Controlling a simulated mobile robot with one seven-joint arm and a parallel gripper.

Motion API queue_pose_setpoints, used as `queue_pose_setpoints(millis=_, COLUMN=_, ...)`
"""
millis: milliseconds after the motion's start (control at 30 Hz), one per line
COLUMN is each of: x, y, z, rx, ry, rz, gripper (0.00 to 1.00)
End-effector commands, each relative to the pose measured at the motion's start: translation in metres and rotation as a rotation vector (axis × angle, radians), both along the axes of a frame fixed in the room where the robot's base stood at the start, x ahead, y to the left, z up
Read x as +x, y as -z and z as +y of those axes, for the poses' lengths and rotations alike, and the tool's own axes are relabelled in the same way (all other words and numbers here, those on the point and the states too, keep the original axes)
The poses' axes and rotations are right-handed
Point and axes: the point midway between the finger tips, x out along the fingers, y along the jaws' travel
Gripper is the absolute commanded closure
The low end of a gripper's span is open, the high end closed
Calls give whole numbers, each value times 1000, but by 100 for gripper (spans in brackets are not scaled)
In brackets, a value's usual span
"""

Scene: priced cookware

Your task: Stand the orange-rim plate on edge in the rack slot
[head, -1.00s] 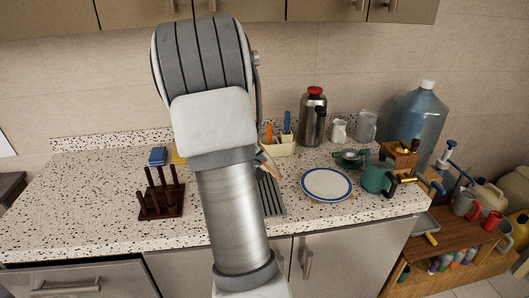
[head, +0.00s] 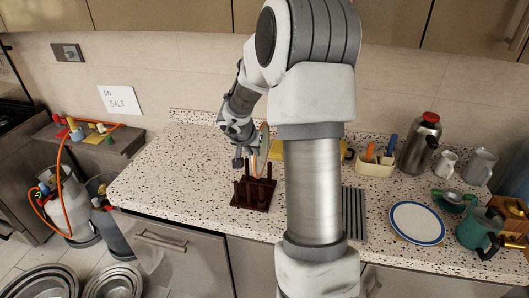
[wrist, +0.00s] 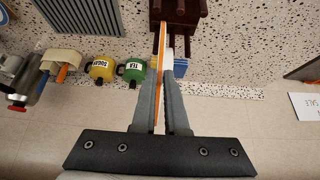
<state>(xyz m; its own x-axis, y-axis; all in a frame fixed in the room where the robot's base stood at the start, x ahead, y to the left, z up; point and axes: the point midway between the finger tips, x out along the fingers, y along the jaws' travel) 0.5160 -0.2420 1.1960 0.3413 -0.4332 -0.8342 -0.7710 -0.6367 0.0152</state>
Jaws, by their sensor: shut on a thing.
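The orange-rim plate (wrist: 161,55) shows edge-on in the wrist view as a thin upright orange and white strip. My gripper (wrist: 165,88) is shut on it. In the head view, my gripper (head: 246,150) is just behind and above the rack, and only a sliver of the plate (head: 264,137) shows beside it. The dark brown peg rack (head: 252,205) stands on the counter left of my arm. In the wrist view the rack (wrist: 180,8) is at the top, and the plate's far end overlaps its edge. I cannot tell whether they touch.
A blue-rim plate (head: 417,223) lies flat at right, beside a grey ridged mat (head: 354,214). Yellow (wrist: 102,69) and green (wrist: 132,70) labelled canisters and a blue block (wrist: 180,68) are near the plate in the wrist view. The counter left of the rack is clear.

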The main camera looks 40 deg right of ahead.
Motion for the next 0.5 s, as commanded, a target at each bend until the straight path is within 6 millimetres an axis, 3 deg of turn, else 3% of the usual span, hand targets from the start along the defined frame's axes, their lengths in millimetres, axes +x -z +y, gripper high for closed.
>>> queue_pose_setpoints(millis=367, x=-1, y=-2, z=-2, rx=2, ry=-11, rz=-10, gripper=100)
queue_pose_setpoints(millis=500, x=0, y=9, z=-1, rx=3, ry=-14, rz=-9, gripper=100)
